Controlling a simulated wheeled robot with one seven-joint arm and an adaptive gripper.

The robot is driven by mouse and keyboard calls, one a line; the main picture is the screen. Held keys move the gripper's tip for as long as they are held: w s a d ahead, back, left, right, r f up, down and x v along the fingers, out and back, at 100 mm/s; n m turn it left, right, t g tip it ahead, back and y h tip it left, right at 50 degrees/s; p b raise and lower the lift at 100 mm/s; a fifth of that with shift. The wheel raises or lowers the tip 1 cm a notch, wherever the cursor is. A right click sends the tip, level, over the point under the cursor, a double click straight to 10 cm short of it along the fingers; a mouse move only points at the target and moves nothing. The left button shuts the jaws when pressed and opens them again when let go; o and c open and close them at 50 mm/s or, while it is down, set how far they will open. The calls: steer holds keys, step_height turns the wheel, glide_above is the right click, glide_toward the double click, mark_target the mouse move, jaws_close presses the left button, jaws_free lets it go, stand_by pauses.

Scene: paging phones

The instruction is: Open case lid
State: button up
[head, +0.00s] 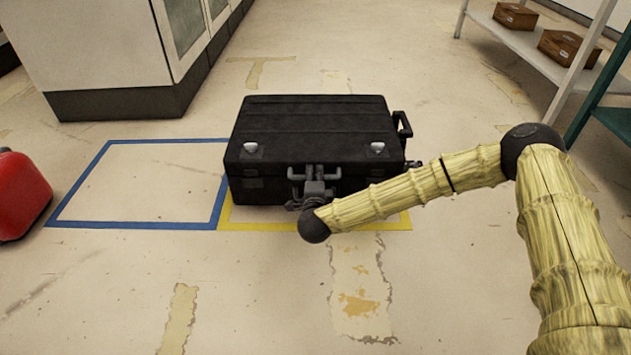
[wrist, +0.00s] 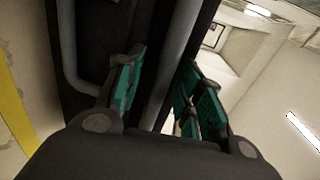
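The black case (head: 315,125) lies flat on the floor with its lid shut. Two pale latches, left (head: 251,147) and right (head: 377,147), show at its front edge. My gripper (head: 313,178) is at the middle of the case's front and hides part of it. In the wrist view my gripper (wrist: 164,60) has its teal-padded fingers apart, close to the dark case. A grey bar (wrist: 178,50) shows between the fingers. I cannot tell whether the fingers touch it. Another grey curved bar (wrist: 72,70) is left of the fingers.
The case stands over a yellow floor outline (head: 385,222). A blue outline (head: 130,226) to its left is empty. A red object (head: 20,195) is at the left edge. A white cabinet (head: 100,45) is behind left; shelves (head: 535,45) with brown boxes are at right.

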steer(key=shift+w, duration=0.1)
jaws_close()
steer(key=shift+d+r, duration=0.1)
